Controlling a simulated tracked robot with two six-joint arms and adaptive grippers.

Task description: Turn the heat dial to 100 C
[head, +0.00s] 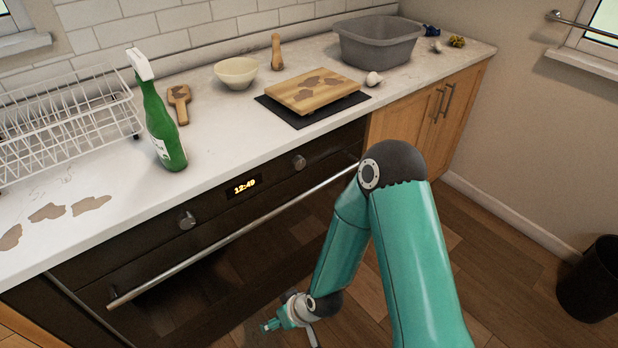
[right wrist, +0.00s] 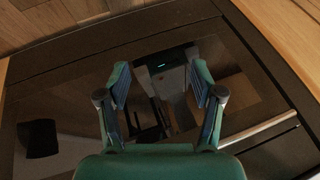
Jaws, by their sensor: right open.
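The black oven front has two round grey dials, a left dial (head: 187,220) and a right dial (head: 299,162). A lit display (head: 243,187) reading 12:49 sits between them. Their markings are too small to read, so I cannot tell which is the heat dial. My right gripper (head: 270,325) hangs low before the oven door, below the handle and apart from both dials. In the right wrist view its two fingers (right wrist: 161,68) are spread and empty, facing the dark oven glass (right wrist: 75,90). My left gripper is out of view.
A long metal oven handle (head: 225,238) runs below the dials. On the worktop (head: 215,140) stand a green spray bottle (head: 163,130), a white dish rack (head: 65,125), a cream bowl (head: 237,73), a wooden board (head: 313,91) and a grey basin (head: 377,45). A dark bin (head: 592,285) stands right.

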